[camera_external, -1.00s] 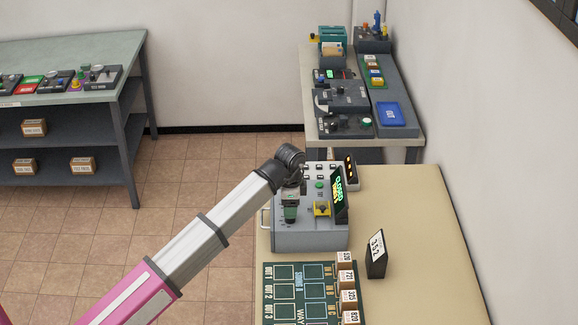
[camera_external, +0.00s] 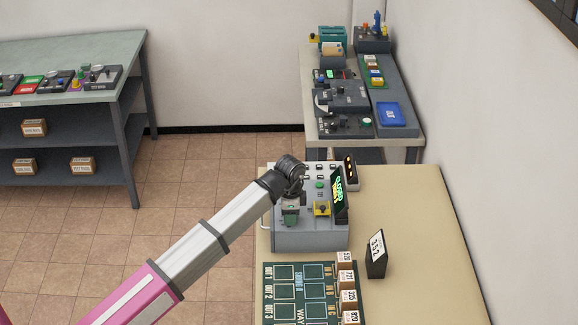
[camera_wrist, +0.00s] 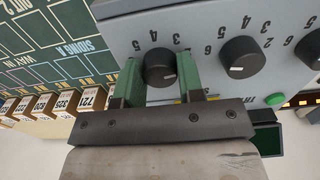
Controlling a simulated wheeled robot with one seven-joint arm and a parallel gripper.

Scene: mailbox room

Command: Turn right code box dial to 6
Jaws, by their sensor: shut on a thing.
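The grey code box (camera_external: 320,240) stands on the beige table in the external view. In the wrist view its panel (camera_wrist: 210,22) carries several black dials in a row, with numbers around them. My gripper (camera_wrist: 160,78) has its two green fingers on either side of the end dial (camera_wrist: 160,62), the one nearest the sorting board, and is shut on it. A neighbouring dial (camera_wrist: 240,58) is free. In the external view my gripper (camera_external: 290,216) is over the box's left side and hides the held dial.
A green-lettered display (camera_external: 341,196) and a yellow part (camera_external: 322,209) are right of my gripper. The sorting board (camera_external: 300,290) with small labelled boxes lies nearer. A dark block with a number card (camera_external: 376,255) stands right. The table's right side is bare.

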